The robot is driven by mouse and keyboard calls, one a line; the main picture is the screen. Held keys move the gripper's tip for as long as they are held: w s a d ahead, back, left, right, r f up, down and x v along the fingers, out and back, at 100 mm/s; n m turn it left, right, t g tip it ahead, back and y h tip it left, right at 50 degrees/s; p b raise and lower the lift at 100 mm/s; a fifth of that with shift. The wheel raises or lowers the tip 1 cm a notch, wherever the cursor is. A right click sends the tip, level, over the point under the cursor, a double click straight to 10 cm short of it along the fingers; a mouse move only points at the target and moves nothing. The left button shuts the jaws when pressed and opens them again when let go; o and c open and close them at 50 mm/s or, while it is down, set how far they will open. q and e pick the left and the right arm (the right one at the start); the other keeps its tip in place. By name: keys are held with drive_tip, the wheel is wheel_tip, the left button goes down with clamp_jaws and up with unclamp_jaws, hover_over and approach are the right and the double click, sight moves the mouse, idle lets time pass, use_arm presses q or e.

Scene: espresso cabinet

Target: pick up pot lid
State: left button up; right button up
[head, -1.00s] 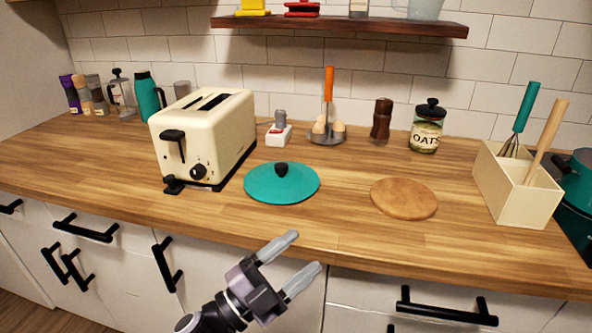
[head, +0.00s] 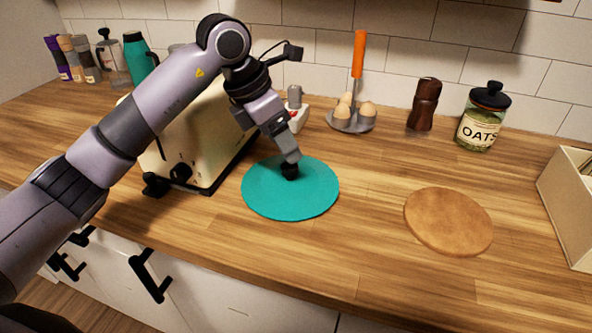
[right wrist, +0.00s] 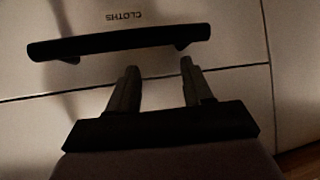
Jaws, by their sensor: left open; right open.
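The teal pot lid (head: 290,198) lies flat on the wooden counter in the head view, in front of the toaster's right end. Its black knob (head: 290,171) stands at its far-middle part. My left gripper (head: 291,160) points down from above, with its fingertips at the knob; it is open. One finger hides the other, so I cannot tell whether the fingers straddle or touch the knob. My right gripper (right wrist: 158,75) shows in the right wrist view, open and empty, in front of a drawer front with a black handle (right wrist: 120,42).
The cream toaster (head: 190,140) stands close to the lid's left, partly behind my left arm. An egg holder (head: 352,118), pepper mill (head: 424,105) and oats jar (head: 483,117) stand at the back. A round wooden board (head: 448,221) lies to the right, with clear counter between it and the lid.

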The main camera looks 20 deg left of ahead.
sight(290, 166)
use_arm(q)
drive_tip(key=shift+w+a+f, duration=0.1)
drive_tip(key=shift+w+a, duration=0.1)
drive_tip(key=shift+a, duration=0.05)
drive_tip(key=shift+w+d+f, duration=0.1)
drive_tip(key=shift+f, duration=0.2)
drive_tip(key=f, duration=0.2)
drive_tip(key=d+f+p, duration=0.1)
drive_tip(key=f, duration=0.2)
drive_tip(key=shift+d, duration=0.15)
drive_tip(key=shift+w+d+f, duration=0.1)
drive_tip(key=shift+w+f, duration=0.05)
drive_tip(key=shift+f, duration=0.2)
clamp_jaws()
drive_tip(key=shift+r, duration=0.1)
